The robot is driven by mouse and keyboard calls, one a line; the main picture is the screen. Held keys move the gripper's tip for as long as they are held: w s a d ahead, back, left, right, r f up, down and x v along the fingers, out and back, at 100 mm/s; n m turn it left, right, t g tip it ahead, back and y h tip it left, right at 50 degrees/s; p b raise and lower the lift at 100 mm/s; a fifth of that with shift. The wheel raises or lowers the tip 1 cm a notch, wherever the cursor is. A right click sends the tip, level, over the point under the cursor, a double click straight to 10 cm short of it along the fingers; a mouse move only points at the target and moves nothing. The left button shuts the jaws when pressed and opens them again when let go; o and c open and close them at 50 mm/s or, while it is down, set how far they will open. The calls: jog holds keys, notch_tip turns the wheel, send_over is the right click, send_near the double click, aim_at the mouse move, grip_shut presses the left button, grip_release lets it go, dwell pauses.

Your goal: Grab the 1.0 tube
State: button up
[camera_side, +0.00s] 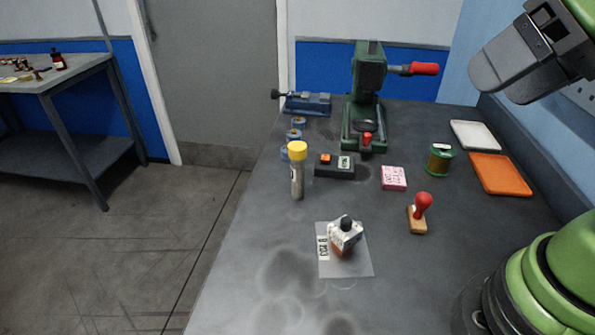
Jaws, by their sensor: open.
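A tube with a yellow cap and a grey body (297,172) stands upright on the dark bench, left of the middle. Any marking on it is too small to read, so I cannot tell whether it is the 1.0 tube. My gripper (487,82) is at the upper right, raised above the bench and well apart from the tube. Its fingers are seen from the side and nothing shows between them.
A green press (368,90) with a red handle stands at the back, beside a blue vise (306,103). A black box (335,166) sits close right of the tube. The bench's front left is clear.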

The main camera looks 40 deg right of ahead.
jog(key=w+n+g+h, duration=0.1)
jog(key=w+n, duration=0.6)
jog(key=n, duration=0.2)
jog(key=n+g+h, duration=0.2)
jog(key=n, duration=2.4)
send_near(297, 145)
jog(key=f, duration=0.1)
jog(key=shift+n, duration=0.7)
jog(key=x, duration=0.5)
jog(key=shift+w, duration=0.15)
jog(key=shift+x, duration=3.1)
jog(key=c, duration=1.1)
